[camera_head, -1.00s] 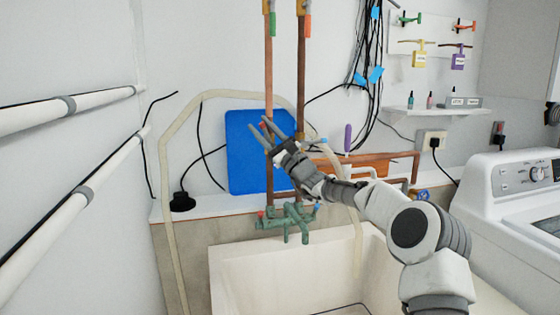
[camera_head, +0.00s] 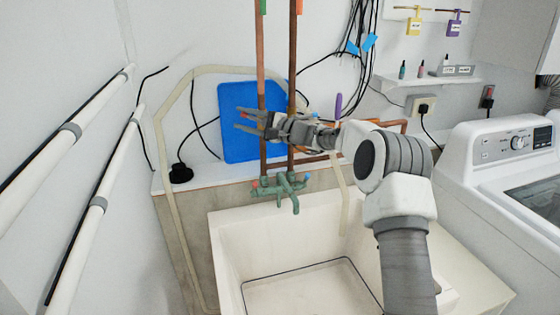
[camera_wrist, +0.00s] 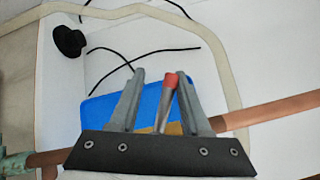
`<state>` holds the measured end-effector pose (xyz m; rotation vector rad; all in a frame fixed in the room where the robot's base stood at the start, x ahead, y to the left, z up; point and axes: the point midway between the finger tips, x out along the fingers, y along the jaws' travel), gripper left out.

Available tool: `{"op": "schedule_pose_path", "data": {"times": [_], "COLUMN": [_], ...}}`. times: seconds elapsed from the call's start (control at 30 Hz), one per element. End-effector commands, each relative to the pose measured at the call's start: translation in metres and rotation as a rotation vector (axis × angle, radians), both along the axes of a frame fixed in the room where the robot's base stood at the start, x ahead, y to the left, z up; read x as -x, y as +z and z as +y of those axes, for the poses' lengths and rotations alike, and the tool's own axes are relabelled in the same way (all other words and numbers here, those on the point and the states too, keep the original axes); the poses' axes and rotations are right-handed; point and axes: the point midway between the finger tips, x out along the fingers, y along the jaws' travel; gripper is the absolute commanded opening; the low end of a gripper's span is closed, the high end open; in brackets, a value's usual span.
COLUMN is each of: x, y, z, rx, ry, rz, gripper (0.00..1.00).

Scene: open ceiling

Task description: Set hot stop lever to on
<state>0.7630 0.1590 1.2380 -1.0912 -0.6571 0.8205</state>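A lever with a red tip (camera_wrist: 171,80) and a metal stem stands between my fingers in the wrist view. An orange-red spot of it shows beside my fingers in the head view (camera_head: 270,119). My gripper (camera_head: 240,119) points left across the copper pipes, in front of the blue panel. Its two fingers are apart in the wrist view (camera_wrist: 161,75), with the lever nearer the right one. I cannot tell whether either finger touches the lever. Its base is hidden behind my gripper.
Two vertical copper pipes (camera_head: 261,60) run down to a green tap (camera_head: 280,186) above the white sink (camera_head: 228,223). The blue panel (camera_head: 235,147) stands behind them. A pale hose (camera_head: 162,160) loops around on the left. A white washer (camera_head: 500,145) stands right.

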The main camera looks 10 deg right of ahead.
Motion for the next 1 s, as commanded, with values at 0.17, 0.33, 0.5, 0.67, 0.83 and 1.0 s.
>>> {"op": "schedule_pose_path", "data": {"times": [0.17, 0.33, 0.5, 0.67, 0.83, 1.0], "x": [0.001, 0.001, 0.018, 0.036, 0.054, 0.073], "y": [-0.001, -0.009, -0.014, -0.010, -0.006, -0.002], "z": [0.003, 0.004, -0.027, -0.053, -0.082, -0.110], "rx": [0.117, 0.226, 0.233, 0.233, 0.231, 0.230], "ry": [0.002, 0.003, -0.005, -0.004, -0.003, -0.004], "rz": [-0.022, -0.043, -0.046, -0.046, -0.046, -0.047], "gripper": [0.47, 0.47, 0.47, 0.47, 0.47, 0.47]}}
